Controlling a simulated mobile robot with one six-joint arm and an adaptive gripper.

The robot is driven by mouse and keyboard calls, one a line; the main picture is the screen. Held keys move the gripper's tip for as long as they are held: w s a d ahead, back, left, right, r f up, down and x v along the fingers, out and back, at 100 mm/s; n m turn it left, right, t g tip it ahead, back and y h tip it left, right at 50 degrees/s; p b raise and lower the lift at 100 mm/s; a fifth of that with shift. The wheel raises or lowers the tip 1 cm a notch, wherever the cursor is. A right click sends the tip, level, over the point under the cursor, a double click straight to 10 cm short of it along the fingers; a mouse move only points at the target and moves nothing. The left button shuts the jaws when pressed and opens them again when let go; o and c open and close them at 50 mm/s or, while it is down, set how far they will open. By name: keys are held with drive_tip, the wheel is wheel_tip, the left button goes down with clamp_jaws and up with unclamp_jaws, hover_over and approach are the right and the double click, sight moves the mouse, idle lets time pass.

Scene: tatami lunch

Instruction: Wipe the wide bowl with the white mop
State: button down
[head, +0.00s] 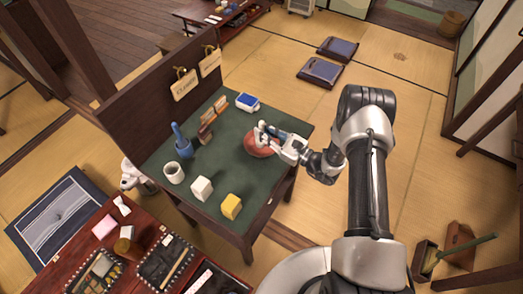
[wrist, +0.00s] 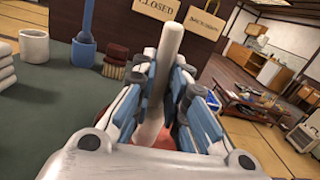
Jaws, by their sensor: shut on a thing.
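My gripper (head: 277,141) is over the wide bowl (head: 253,149), a reddish bowl near the right side of the green table. In the wrist view my gripper (wrist: 168,85) is shut on a pale stick, the handle of the white mop (wrist: 170,45). The handle stands up between the fingers, slightly tilted. A little of the bowl's red shows behind the fingers. The mop's head is hidden, and I cannot tell whether it touches the bowl.
A dark panel (head: 140,109) with signs closes the back.

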drive_tip(key=shift+n+g+y+b, duration=0.65)
drive_tip(key=shift+n+g+b, duration=0.55)
drive_tip(key=shift+g, duration=0.75)
drive_tip(key=shift+n+g+y+b, duration=0.6)
drive_tip(key=shift+n+g+b, duration=0.35)
drive_tip(key=shift+n+g, duration=0.7)
drive_tip(key=shift+n+g+y+b, duration=0.65)
drive_tip(key=shift+n+g+b, duration=0.4)
drive_tip(key=shift+g, duration=1.15)
drive_tip(key=shift+r+p, duration=0.1)
drive_tip(key=shift+p, duration=0.2)
drive_tip(key=m+t+h+p, duration=0.2)
drive_tip(key=m+t+p, duration=0.1)
drive_tip(key=m+t, duration=0.1)
drive_tip(key=m+t+h+p, duration=0.3)
drive_tip(key=t+p, duration=0.1)
drive_tip(key=t, duration=0.2)
drive_tip(key=m+t+h+p, duration=0.3)
drive_tip(key=m+t+p, duration=0.1)
drive_tip(key=t, duration=0.1)
drive_tip(key=shift+a+m+t, duration=0.15)
drive_tip(key=shift+m+t, duration=0.15)
drive_tip(key=shift+t, duration=0.1)
drive_tip(key=shift+w+m+t+h, duration=0.1)
drive_tip(key=shift+m+t+h, duration=0.55)
drive_tip(key=shift+h, duration=0.45)
drive_tip(key=shift+m+t+h, duration=0.25)
drive_tip(key=shift+m+h, duration=0.3)
drive_tip(key=shift+h, duration=0.15)
